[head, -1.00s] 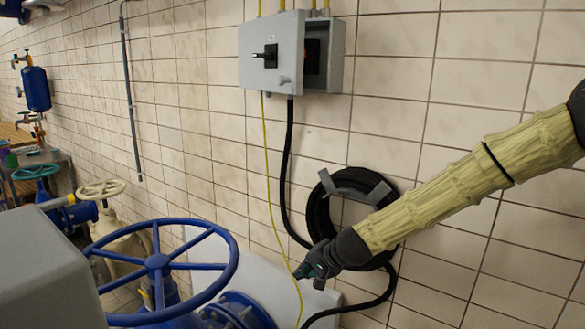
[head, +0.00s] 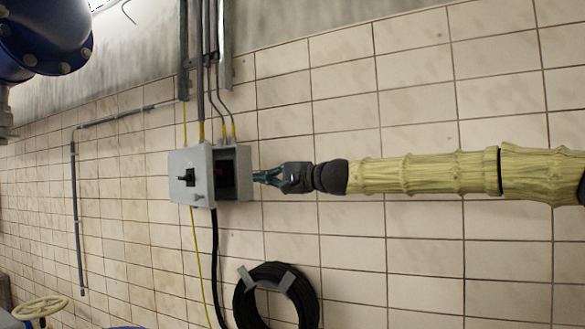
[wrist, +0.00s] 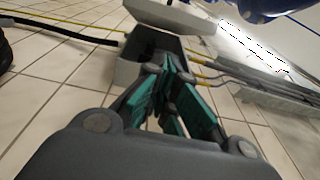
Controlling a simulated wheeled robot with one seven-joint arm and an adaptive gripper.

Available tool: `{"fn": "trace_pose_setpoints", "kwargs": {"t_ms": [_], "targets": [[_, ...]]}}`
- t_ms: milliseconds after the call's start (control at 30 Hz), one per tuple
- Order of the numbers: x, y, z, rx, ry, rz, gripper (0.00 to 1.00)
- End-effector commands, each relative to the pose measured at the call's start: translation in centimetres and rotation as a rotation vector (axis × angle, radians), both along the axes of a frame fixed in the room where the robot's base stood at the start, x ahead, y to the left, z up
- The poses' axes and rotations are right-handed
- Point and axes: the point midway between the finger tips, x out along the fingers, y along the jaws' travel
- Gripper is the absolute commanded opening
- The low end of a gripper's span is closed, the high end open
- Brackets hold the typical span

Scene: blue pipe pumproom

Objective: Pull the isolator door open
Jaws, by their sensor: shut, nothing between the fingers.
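The isolator is a grey box (head: 245,188) on the tiled wall in the head view. Its grey door (head: 187,160) carries a black switch handle and stands ajar, swung out to the left, with the dark interior showing through the gap on the right. My gripper (head: 258,177) is shut and empty, with its fingertips at the right side of the box; I cannot tell whether they touch it. In the wrist view the teal fingers (wrist: 172,95) point at the box (wrist: 135,60), and the door (wrist: 170,17) stands beyond them.
Conduits (head: 207,100) run up from the box top. A black cable and a yellow-green wire hang below it. A coiled black hose (head: 275,297) hangs on the wall underneath. A large blue pipe fitting (head: 45,35) is at the upper left.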

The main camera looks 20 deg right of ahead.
Motion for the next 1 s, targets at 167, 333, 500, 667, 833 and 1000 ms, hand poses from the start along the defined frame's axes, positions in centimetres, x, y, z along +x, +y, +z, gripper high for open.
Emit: {"fn": "trace_pose_setpoints", "kwargs": {"t_ms": [167, 333, 500, 667, 833, 1000], "targets": [[0.6, 1.3, 0.4, -0.006, 0.002, -0.002, 0.0], [-2.9, -0.6, 2.3, 0.0, -0.027, -0.014, 0.0], [-6.0, -3.1, 3.3, 0.018, -0.058, -0.024, 0.0], [-4.4, -5.1, 2.8, 0.035, -0.058, -0.054, 0.0], [-3.4, -1.9, 5.9, 0.02, -0.087, -0.035, 0.0], [0.7, 4.1, 3.4, -0.002, -0.037, -0.005, 0.0]]}}
